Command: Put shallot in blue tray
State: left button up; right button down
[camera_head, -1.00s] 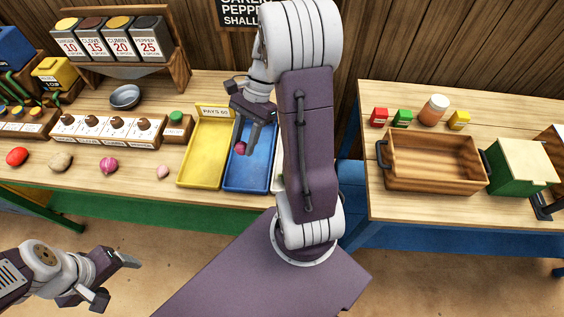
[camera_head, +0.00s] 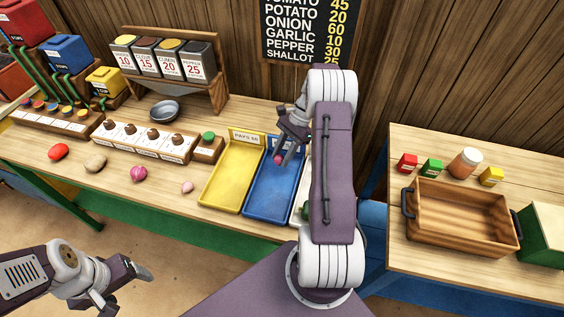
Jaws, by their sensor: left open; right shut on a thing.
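The shallot (camera_head: 278,159) is a small pink-purple bulb between the fingertips of my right gripper (camera_head: 283,150). My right gripper is shut on it, over the far part of the blue tray (camera_head: 262,203). I cannot tell whether the shallot touches the tray floor. The rest of the blue tray looks empty; my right arm hides part of its right side. My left gripper (camera_head: 123,286) is open and empty at the lower left, in front of the table.
A yellow tray (camera_head: 228,181) lies left of the blue one, and a partly hidden white tray lies right. A tomato (camera_head: 58,151), a potato (camera_head: 95,163), an onion (camera_head: 138,173) and a garlic clove (camera_head: 187,187) line the front edge. A wooden crate (camera_head: 462,247) stands on the right table.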

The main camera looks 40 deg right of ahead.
aim_at(278, 172)
jog(key=shift+s+f, duration=0.1)
jog(key=shift+f, duration=0.1)
notch_tip(278, 172, down, 3)
jog(key=shift+f, duration=0.3)
jog(key=c, duration=1)
grip_release()
jog(key=shift+f, duration=0.1)
